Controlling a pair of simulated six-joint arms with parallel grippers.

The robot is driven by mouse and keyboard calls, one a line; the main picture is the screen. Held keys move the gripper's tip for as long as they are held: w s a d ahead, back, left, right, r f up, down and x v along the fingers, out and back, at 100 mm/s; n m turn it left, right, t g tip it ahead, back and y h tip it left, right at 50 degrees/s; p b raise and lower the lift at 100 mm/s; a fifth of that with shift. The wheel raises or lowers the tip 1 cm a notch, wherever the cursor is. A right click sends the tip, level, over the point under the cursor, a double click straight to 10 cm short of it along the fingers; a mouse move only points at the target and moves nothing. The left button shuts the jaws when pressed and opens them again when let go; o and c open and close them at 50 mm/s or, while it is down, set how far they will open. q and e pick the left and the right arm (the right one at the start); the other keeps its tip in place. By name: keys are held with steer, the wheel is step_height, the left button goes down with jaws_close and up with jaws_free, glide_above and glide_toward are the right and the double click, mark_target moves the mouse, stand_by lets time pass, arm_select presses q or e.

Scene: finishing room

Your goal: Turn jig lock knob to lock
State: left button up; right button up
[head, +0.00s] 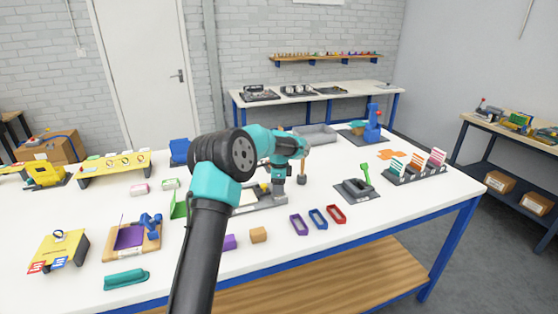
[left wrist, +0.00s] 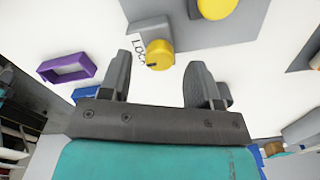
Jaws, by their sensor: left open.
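A yellow knob (left wrist: 160,54) with a dark pointer mark sits on a grey block, with the lettering LOCK beside it in the left wrist view. The mark points to the lower left in that view. My left gripper (left wrist: 158,68) is open, with one finger on each side of the knob's near edge; the fingers look apart from it. In the head view my left gripper (head: 278,188) points down over the grey jig base (head: 262,204), and my arm hides part of that base. My right gripper is not in view.
Purple, blue and red frames (head: 318,219) lie to the right of the jig. A second yellow round part (left wrist: 216,8) shows on the jig. A grey fixture with a green handle (head: 365,178) stands farther right.

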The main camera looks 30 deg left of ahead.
arm_select(q)
step_height(320, 180, up, 16)
stand_by(0.5)
steer(key=shift+f, duration=0.2)
